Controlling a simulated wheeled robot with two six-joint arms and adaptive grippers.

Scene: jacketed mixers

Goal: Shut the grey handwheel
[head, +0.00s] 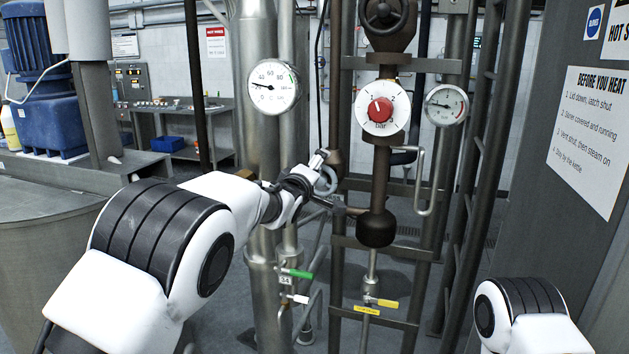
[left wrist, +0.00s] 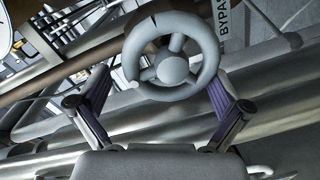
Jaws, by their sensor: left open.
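The grey handwheel (left wrist: 172,70) fills the upper middle of the left wrist view, with a round hub, spokes and a thick rim. In the head view the grey handwheel (head: 328,181) is small and partly hidden behind my left gripper (head: 318,180). In the left wrist view my left gripper (left wrist: 160,100) is open, with one finger on each side of the wheel's lower part. I see no finger clearly touching the rim. My right gripper is out of view; only part of my right arm shows at the lower right.
A brown vertical pipe with a red-knobbed dial (head: 380,110) and a dark handwheel (head: 388,14) stands just right. A white gauge (head: 273,87) sits on the left pipe. Green (head: 297,273) and yellow (head: 386,303) lever handles are below. A ladder rises at right.

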